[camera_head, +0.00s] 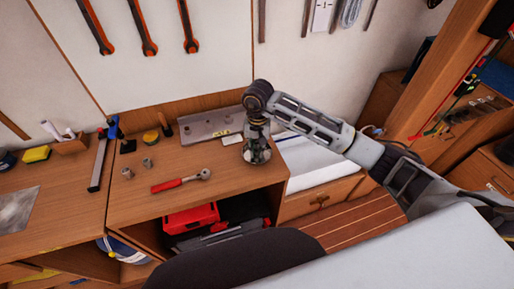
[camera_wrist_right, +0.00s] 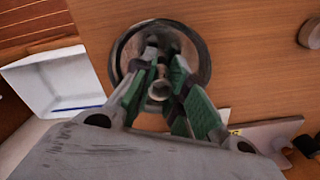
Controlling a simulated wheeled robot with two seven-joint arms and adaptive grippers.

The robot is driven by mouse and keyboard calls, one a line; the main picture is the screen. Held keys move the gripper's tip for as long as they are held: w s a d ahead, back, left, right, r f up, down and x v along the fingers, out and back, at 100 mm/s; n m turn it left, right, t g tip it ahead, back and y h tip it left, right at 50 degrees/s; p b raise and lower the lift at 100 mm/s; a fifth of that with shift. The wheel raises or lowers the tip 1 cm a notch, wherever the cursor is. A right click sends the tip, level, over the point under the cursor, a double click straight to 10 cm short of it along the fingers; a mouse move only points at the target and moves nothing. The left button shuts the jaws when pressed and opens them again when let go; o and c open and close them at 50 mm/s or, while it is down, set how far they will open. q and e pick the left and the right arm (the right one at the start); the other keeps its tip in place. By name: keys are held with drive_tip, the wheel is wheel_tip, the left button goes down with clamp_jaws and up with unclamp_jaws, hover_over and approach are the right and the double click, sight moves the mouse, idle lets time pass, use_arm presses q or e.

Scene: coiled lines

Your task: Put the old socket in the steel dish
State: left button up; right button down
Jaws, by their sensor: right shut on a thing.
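My right gripper (camera_head: 257,152) points down over the round steel dish (camera_head: 268,157) near the bench's right edge. In the right wrist view the gripper (camera_wrist_right: 160,88) has its green-padded fingers closed on a small hollow metal socket (camera_wrist_right: 159,90). The socket is over the dish (camera_wrist_right: 204,64), within its rim as seen from above. I cannot tell whether it touches the dish's floor. Two more grey sockets, one farther back (camera_head: 147,161) and one nearer (camera_head: 127,173), stand on the bench to the left. My left gripper is out of view.
A red-handled ratchet (camera_head: 182,181) lies left of the dish. A metal plate (camera_head: 208,126) and a small white block (camera_head: 232,139) lie behind. A dark round object (camera_wrist_right: 311,33) shows at the wrist view's edge.

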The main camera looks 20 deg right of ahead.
sight(257, 150)
drive_tip(key=c, duration=1.3)
unclamp_jaws()
drive_tip(key=shift+c, duration=0.2)
drive_tip(key=shift+r+p, duration=1.2)
drive_tip(key=shift+r, duration=2.35)
drive_tip(key=shift+s+f, duration=0.1)
drive_tip(key=shift+s, duration=0.05)
